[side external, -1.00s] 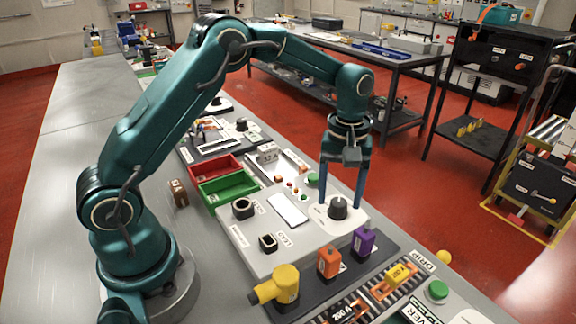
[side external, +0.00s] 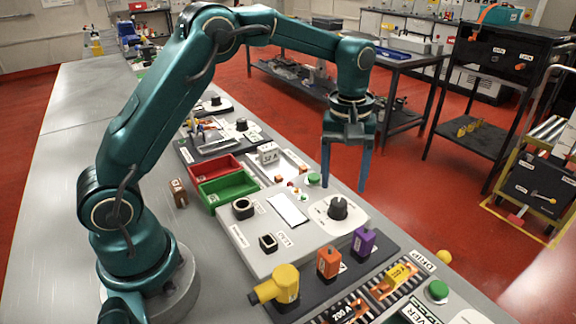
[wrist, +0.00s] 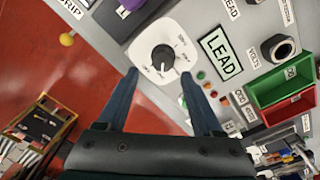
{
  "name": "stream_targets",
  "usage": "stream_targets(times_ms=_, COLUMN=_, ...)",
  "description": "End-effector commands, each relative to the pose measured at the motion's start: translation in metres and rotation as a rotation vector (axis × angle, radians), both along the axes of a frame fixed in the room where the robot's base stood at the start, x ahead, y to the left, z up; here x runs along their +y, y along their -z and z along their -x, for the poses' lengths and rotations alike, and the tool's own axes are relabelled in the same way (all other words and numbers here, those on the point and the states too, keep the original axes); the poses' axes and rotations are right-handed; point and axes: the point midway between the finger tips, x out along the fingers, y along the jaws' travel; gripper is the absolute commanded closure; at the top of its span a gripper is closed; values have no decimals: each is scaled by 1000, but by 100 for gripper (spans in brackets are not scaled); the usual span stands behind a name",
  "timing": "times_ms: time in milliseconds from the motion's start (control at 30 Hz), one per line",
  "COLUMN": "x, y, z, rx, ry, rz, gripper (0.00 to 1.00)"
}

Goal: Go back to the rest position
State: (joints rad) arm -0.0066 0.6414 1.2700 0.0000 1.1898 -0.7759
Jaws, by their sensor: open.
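In the wrist view the gripper (wrist: 160,72) shows both fingers spread, with the knob (wrist: 163,58) seen between and beyond the tips. The knob's white pointer line shows in the wrist view. The rest position itself is not marked in any view.
Green (side external: 228,188) and red (side external: 214,168) bins stand left of the panel. A yellow ball-like knob (side external: 444,257) sits at the bench's right edge. The air above the panel is clear.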

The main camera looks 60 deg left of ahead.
Motion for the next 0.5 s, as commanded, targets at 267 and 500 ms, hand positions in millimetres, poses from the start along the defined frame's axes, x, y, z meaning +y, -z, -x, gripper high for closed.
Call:
stream_targets(times_ms=267, x=-1, y=-78, z=28, rx=-174, ry=37, rz=-5, gripper=32)
stream_targets(times_ms=500, x=-2, y=-115, z=79, rx=-300, ry=167, rz=-33, gripper=32)
